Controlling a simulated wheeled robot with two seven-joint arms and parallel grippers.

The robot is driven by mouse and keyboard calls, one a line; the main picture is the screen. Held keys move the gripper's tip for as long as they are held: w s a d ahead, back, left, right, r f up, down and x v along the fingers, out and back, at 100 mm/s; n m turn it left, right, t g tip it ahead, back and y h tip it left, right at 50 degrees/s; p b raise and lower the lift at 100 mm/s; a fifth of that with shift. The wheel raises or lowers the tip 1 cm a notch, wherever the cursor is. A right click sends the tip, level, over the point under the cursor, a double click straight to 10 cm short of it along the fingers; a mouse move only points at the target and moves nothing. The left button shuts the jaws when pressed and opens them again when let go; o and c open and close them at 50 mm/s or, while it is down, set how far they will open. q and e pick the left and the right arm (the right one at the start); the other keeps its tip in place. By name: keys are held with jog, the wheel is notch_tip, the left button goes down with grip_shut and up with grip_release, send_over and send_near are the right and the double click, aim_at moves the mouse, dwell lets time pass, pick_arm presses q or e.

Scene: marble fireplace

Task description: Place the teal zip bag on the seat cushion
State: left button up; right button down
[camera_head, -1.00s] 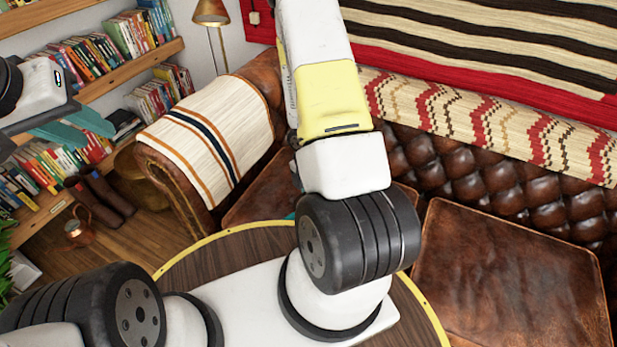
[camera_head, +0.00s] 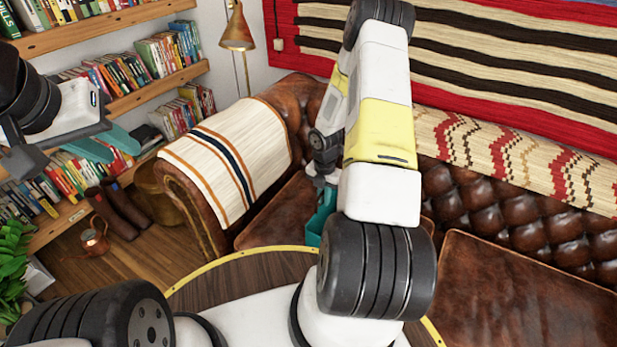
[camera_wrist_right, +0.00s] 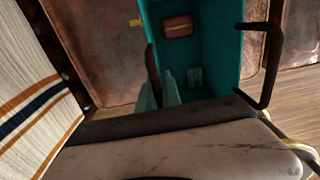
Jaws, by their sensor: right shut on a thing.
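The teal bag (camera_head: 320,218) shows partly beside my right forearm in the head view, over or in front of the left seat cushion (camera_head: 277,215). In the right wrist view the bag (camera_wrist_right: 215,60) looks like an open teal box with dark loop handles, a yellow tab and a pinkish patch. My right gripper (camera_head: 325,180) is shut at the bag. I cannot tell whether the bag touches the cushion.
A brown leather sofa has a striped throw (camera_head: 230,155) on its left arm and a second cushion (camera_head: 510,290) at right. A round wooden table (camera_head: 235,280) with a yellow rim stands in front. Bookshelves (camera_head: 120,100), a brass lamp (camera_head: 238,35) and a copper pot (camera_head: 95,240) are at left.

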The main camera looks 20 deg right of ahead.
jog(key=shift+w+d+f, duration=0.15)
jog(key=shift+w+f, duration=0.5)
jog(key=shift+f, duration=0.3)
jog(key=shift+w+d+f, duration=0.15)
jog(key=shift+w+f, duration=0.5)
jog(key=shift+f, duration=0.25)
jog(key=c, duration=1.5)
grip_release()
jog(key=shift+f, duration=0.15)
jog(key=shift+c, duration=0.2)
